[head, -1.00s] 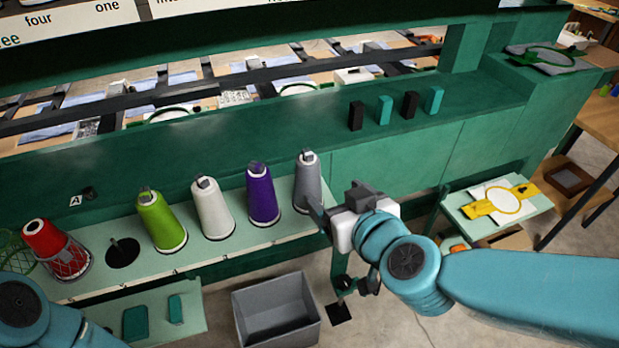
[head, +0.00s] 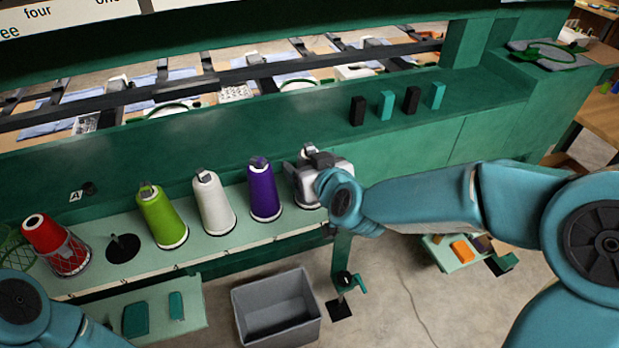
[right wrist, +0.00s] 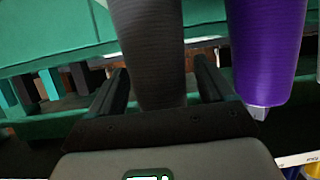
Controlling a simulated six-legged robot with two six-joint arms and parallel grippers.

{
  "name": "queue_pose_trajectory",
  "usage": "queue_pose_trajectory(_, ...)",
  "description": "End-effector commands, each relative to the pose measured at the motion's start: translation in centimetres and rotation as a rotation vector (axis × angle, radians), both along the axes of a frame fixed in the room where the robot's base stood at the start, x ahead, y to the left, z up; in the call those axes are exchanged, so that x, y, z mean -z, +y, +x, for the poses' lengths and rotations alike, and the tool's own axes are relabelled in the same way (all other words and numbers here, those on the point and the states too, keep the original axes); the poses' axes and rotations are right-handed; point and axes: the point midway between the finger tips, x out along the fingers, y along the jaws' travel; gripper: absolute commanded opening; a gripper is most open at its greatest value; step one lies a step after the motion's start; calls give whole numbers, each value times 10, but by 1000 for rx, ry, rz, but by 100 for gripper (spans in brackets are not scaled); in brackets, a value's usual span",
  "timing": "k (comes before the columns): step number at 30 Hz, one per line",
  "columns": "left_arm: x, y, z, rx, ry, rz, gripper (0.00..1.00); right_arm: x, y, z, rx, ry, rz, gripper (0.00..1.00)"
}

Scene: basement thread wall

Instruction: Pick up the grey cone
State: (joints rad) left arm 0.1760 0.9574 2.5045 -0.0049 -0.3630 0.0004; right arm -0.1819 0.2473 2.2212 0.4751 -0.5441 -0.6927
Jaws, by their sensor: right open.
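The grey cone (head: 306,194) stands upright at the right end of the row on the pale green shelf (head: 235,243). My right gripper (head: 298,172) is at it in the head view and hides much of its body; its top shows just above. In the right wrist view the grey cone (right wrist: 150,45) lies between the two open fingers of my right gripper (right wrist: 160,85), with a small gap on each side. My left gripper is out of view; only part of my left arm shows at lower left.
The purple cone (head: 264,190) stands close to the left of the grey one. White (head: 212,205), green (head: 161,217) and red (head: 55,245) cones continue the row leftwards. A grey bin (head: 276,310) stands on the floor below. Small black and teal blocks line the ledge behind.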

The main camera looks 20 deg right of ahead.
Motion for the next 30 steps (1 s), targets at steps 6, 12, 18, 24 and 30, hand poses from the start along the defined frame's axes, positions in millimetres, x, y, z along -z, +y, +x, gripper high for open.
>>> queue_pose_trajectory(6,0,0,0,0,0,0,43,-1,0,0,0,-1,0,62)
queue_pose_trajectory(12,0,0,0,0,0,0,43,-1,0,0,0,-1,0,20)
queue_pose_trajectory(18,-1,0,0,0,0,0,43,-2,0,0,0,-1,0,19)
queue_pose_trajectory(24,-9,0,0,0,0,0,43,-19,0,0,1,-4,1,19)
queue_pose_trajectory(30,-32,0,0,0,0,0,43,-66,0,0,1,-7,2,19)
